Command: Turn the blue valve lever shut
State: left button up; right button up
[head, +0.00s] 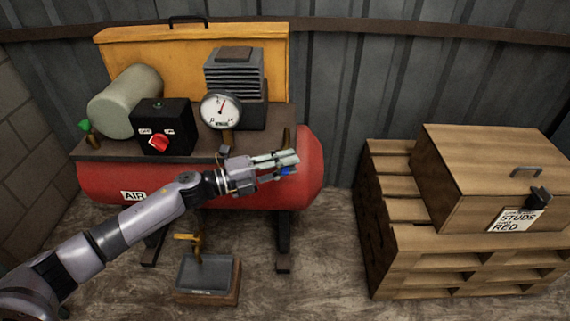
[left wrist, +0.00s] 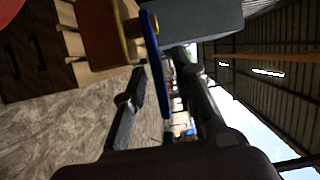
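The blue valve lever (head: 287,171) shows at the right end of the red air tank (head: 307,165), partly hidden by my left gripper (head: 284,161). In the left wrist view the lever (left wrist: 155,62) is a long thin blue bar running down the picture. It lies between the two fingers of my left gripper (left wrist: 162,80), with a gap visible to either side. The fingers look open around it, not clamped. A brass-coloured valve part (left wrist: 136,27) sits beside the lever's upper end. My right gripper is in neither view.
On the compressor stand a gauge (head: 220,109), a black switch box (head: 166,128) with a red knob, and a grey motor (head: 234,75). A pallet (head: 450,263) with a wooden crate (head: 465,165) stands at right. Below the tank is a small tray (head: 208,274) with a brass tap.

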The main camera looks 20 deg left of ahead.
pick_arm(q)
grip_shut()
dwell(0.6)
